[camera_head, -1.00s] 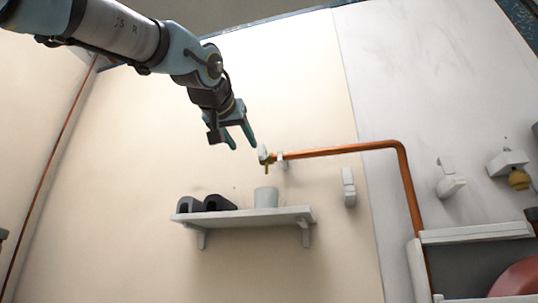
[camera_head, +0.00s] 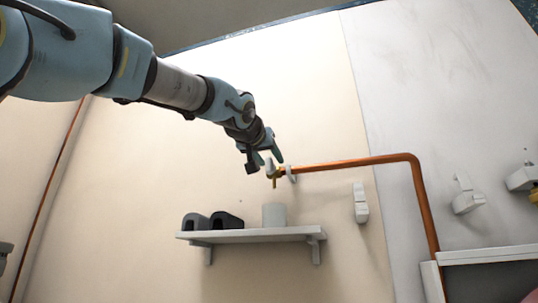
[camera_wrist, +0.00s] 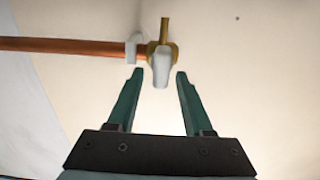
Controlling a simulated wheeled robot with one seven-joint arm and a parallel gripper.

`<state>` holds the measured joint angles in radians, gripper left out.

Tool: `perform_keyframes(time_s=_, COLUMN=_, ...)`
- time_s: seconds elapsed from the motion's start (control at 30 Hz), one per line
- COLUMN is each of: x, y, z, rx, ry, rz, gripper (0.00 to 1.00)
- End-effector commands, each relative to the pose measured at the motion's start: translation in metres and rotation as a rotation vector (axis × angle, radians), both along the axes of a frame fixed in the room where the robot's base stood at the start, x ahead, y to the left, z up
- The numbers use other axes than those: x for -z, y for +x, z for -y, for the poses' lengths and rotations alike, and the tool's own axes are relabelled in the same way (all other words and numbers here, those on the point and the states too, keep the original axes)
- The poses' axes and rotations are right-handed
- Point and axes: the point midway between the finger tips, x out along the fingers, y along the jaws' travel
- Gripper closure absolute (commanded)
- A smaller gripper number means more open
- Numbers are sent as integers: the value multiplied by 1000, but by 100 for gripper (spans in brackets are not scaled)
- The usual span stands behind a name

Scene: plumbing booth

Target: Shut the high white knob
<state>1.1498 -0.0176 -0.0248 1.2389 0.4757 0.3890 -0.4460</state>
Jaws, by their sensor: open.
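The white knob (camera_wrist: 161,68) sits on a brass valve (camera_wrist: 166,50) at the end of a copper pipe. In the wrist view it lies just beyond and between my fingertips, and I cannot tell whether either finger touches it. In the head view the knob (camera_head: 270,169) shows at the pipe's left end, above the shelf. My gripper (camera_wrist: 155,75) is open, with one green finger on each side of the knob. It also shows in the head view (camera_head: 269,158), right at the valve.
The copper pipe (camera_head: 350,163) runs right from the valve and bends down. A white shelf (camera_head: 250,236) below holds a pale cup (camera_head: 274,214) and dark objects (camera_head: 212,220). White wall fittings (camera_head: 361,203) are to the right. The wall left of the valve is clear.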

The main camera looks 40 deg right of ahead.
Motion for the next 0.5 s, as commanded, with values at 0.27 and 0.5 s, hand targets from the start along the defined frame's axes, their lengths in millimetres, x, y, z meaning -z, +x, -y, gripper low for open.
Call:
perform_keyframes(time_s=0.27, x=0, y=0, z=1, rx=0, ry=0, rz=0, gripper=51)
perform_keyframes(time_s=0.5, x=0, y=0, z=1, rx=0, ry=0, rz=0, gripper=78)
